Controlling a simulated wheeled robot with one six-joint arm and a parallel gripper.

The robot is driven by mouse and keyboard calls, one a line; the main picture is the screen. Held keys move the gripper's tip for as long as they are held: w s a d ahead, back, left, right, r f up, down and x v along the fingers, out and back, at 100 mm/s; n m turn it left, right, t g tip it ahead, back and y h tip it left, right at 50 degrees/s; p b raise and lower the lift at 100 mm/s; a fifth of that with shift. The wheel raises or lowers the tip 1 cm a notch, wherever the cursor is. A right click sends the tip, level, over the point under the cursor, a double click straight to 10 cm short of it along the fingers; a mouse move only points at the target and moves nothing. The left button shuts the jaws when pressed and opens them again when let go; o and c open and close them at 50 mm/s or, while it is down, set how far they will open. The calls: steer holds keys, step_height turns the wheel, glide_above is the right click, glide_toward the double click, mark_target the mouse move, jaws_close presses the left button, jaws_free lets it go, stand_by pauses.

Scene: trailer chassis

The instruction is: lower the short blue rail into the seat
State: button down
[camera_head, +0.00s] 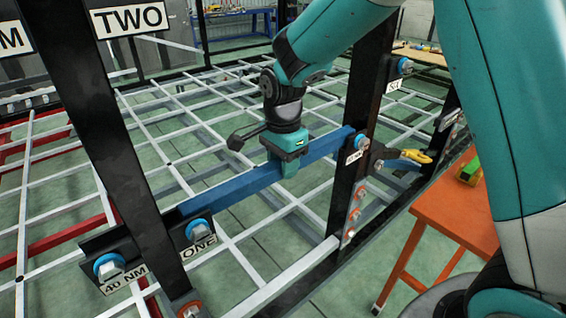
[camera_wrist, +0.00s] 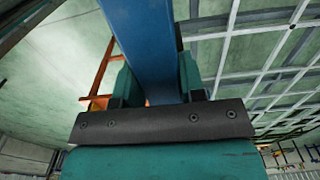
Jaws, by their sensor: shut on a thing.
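The short blue rail (camera_head: 240,190) spans the gap between two black posts in the head view. My gripper (camera_head: 288,165) is shut on the blue rail right of its middle, from above. In the wrist view the blue rail (camera_wrist: 150,45) runs between my two teal fingers (camera_wrist: 157,82). The rail's left end is near the dark bracket (camera_head: 165,228) beside the "ONE" label (camera_head: 200,248). Its right end meets or overlaps the right post (camera_head: 362,100) in the picture, near a bolt. I cannot tell whether either end rests in a seat.
The left black post (camera_head: 118,150) stands close in front. An orange bench (camera_head: 450,215) with a yellow-green item is at the right. A pale lattice of rails (camera_head: 200,130) fills the floor area behind.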

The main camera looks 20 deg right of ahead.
steer(key=shift+f, duration=0.15)
steer(key=c, duration=0.6)
jaws_free()
steer(key=shift+f, duration=0.1)
